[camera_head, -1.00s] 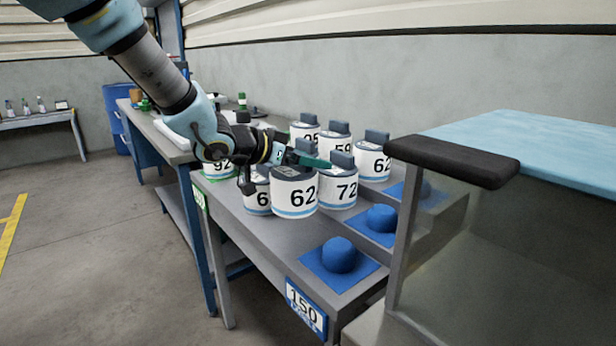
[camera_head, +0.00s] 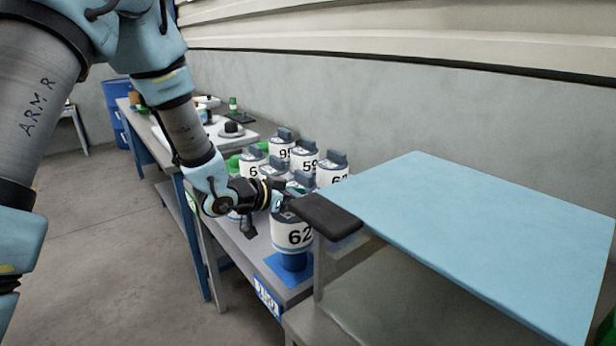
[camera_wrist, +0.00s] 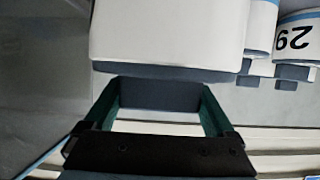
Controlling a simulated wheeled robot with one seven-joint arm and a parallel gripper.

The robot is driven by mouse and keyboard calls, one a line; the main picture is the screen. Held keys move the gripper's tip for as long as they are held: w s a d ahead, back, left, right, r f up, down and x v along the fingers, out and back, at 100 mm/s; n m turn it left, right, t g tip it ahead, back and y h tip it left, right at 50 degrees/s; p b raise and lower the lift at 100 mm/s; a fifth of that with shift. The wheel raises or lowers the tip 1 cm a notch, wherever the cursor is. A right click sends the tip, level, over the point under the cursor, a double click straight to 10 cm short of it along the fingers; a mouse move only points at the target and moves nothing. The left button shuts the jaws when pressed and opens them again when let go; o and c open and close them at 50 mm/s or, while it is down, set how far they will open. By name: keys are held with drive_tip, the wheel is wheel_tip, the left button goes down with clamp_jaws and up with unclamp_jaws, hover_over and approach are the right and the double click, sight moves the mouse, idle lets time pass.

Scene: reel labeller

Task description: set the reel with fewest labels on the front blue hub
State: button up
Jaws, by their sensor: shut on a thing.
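My gripper (camera_head: 284,198) is shut on the grey top grip of a white reel (camera_head: 292,236) marked 62. The grip (camera_wrist: 160,96) sits between the green fingers in the wrist view, with the white reel body (camera_wrist: 168,35) beyond it. The reel hangs upright over the front blue hub (camera_head: 292,263) on its blue pad (camera_head: 284,277). The hub's lower part shows below the reel; I cannot tell whether they touch. Other white numbered reels, such as one marked 59 (camera_head: 303,161), stand behind on the bench. The other hubs are hidden.
A light blue panel (camera_head: 480,205) with a dark padded edge (camera_head: 325,216) stands close to the right of the held reel. A blue and white sign (camera_head: 266,296) is on the bench front. A farther table (camera_head: 150,140) holds small items. Floor at left is clear.

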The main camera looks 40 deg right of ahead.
sight(275, 226)
drive_tip(key=shift+s+a+f, duration=0.1)
drive_tip(key=shift+s+f, duration=0.1)
drive_tip(key=shift+s, duration=0.05)
drive_tip(key=shift+f+b, duration=2.1)
drive_tip(key=shift+f, duration=0.75)
drive_tip(key=shift+f+b, duration=0.6)
drive_tip(key=shift+f, duration=0.05)
drive_tip(key=o, duration=1.2)
drive_tip(key=shift+o, duration=0.2)
drive_tip(key=shift+a+r, duration=0.1)
drive_tip(key=shift+p+v, duration=1.65)
drive_tip(key=shift+v, duration=3.7)
drive_tip(key=shift+a, duration=0.1)
